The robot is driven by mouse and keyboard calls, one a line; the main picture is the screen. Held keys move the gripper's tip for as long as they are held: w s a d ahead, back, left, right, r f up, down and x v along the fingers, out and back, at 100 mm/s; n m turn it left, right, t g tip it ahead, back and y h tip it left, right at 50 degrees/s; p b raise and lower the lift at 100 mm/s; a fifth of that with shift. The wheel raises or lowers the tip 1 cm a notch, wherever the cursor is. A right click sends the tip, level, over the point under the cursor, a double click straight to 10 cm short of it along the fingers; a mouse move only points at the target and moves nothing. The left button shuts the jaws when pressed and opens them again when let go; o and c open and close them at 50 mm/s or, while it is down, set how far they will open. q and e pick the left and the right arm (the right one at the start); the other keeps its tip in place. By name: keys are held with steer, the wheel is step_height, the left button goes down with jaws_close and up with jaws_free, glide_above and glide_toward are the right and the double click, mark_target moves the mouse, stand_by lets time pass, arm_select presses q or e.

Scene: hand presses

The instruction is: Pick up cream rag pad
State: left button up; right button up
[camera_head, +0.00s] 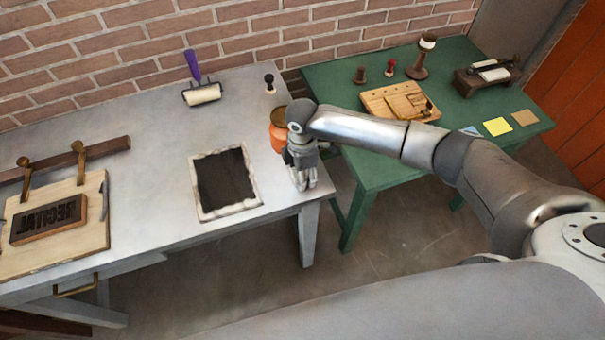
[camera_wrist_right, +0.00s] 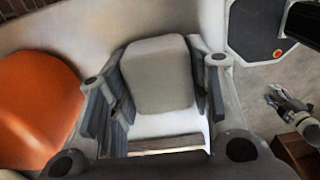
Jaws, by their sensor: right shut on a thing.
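My right gripper (camera_head: 303,180) is low at the right end of the grey table, next to an orange jar (camera_head: 278,133). In the right wrist view its dark fingers (camera_wrist_right: 158,98) are on both sides of the cream rag pad (camera_wrist_right: 157,72), a rounded pale block, and it is shut on it. In the head view the hand hides the pad. My left gripper (camera_wrist_right: 286,103) shows small and dark at the right of the wrist view; its opening is unclear.
The grey table (camera_head: 150,195) holds a white-rimmed dark slab (camera_head: 228,208), a purple-handled roller (camera_head: 202,94), a small black-knobbed tool (camera_head: 269,84) and a board with a lettered block (camera_head: 48,219). A green table (camera_head: 375,177) with a wooden block (camera_head: 400,102) stands right, across a gap.

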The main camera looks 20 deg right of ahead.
steer(key=shift+r, duration=0.1)
steer(key=shift+r+b, duration=0.45)
steer(key=shift+r, duration=0.1)
steer(key=shift+w+r+b, duration=0.1)
steer(key=shift+r+b, duration=0.3)
steer(key=shift+r, duration=0.25)
steer(key=s+a+r+b, duration=0.2)
steer(key=s+a+r, duration=0.4)
steer(key=s+r, duration=0.4)
steer(key=shift+s+a+r+b, duration=0.2)
steer(key=shift+s+a+b, duration=0.15)
steer(key=shift+s, duration=0.9)
steer(key=o, duration=0.4)
steer(key=c, duration=0.3)
